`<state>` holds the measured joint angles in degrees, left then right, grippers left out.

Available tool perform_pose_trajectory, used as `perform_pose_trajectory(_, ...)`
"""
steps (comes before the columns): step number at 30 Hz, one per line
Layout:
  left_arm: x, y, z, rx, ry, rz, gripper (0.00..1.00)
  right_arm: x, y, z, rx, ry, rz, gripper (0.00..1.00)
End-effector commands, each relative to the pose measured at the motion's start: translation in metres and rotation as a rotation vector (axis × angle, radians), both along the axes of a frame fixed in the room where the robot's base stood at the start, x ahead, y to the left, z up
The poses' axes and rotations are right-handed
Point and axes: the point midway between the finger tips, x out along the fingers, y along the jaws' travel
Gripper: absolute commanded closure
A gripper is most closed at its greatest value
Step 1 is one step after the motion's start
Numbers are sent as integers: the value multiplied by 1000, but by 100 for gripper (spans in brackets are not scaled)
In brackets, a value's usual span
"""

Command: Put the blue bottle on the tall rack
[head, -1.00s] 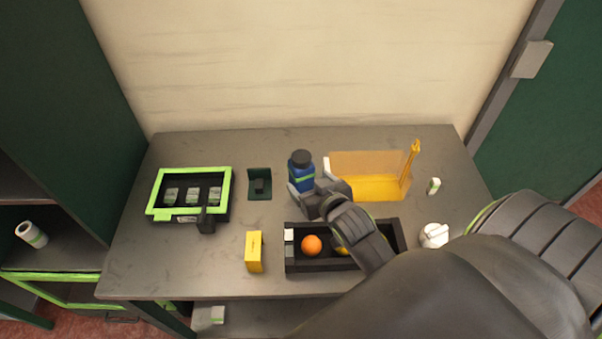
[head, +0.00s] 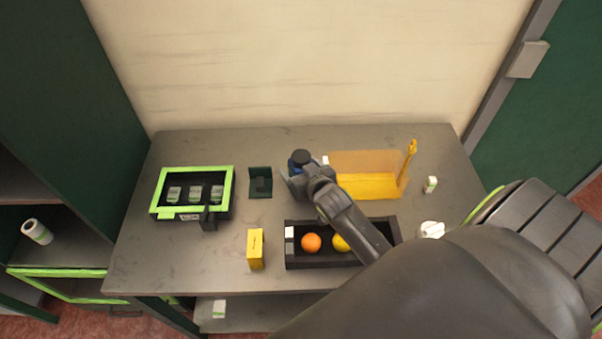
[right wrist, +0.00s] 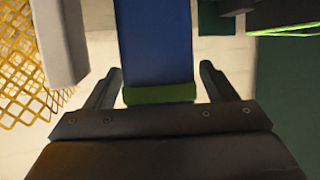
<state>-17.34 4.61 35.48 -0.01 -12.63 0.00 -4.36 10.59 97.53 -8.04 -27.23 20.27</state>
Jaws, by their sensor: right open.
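The blue bottle (head: 297,166) with a dark cap stands upright at the back middle of the table; my right gripper (head: 299,184) hides most of it. In the right wrist view the blue bottle (right wrist: 155,45), with a green band, shows between the two spread fingers of the right gripper (right wrist: 160,82). There is a visible gap on each side, so the gripper is open and not closed on it. A tall dark green shelf unit (head: 60,90) stands at the left; I cannot tell if it is the tall rack. My left gripper is out of view.
A black bin (head: 340,265) with an orange (head: 311,242) and a yellow fruit (head: 341,243) lies under my right arm. A yellow box (head: 256,248), a green-rimmed tray (head: 163,212) and a yellow holder (head: 368,185) are also on the table. The front left tabletop is clear.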

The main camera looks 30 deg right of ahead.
Motion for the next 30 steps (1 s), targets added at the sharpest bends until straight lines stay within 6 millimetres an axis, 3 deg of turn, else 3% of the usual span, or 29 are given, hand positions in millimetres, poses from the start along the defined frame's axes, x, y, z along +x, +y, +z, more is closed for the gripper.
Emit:
perform_pose_trajectory(7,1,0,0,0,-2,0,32,1,0,0,-1,-1,0,23)
perform_pose_trajectory(20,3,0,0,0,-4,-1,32,0,0,0,-1,-1,0,79)
perform_pose_trajectory(30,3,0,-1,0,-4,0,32,1,0,8,-2,-7,1,79)
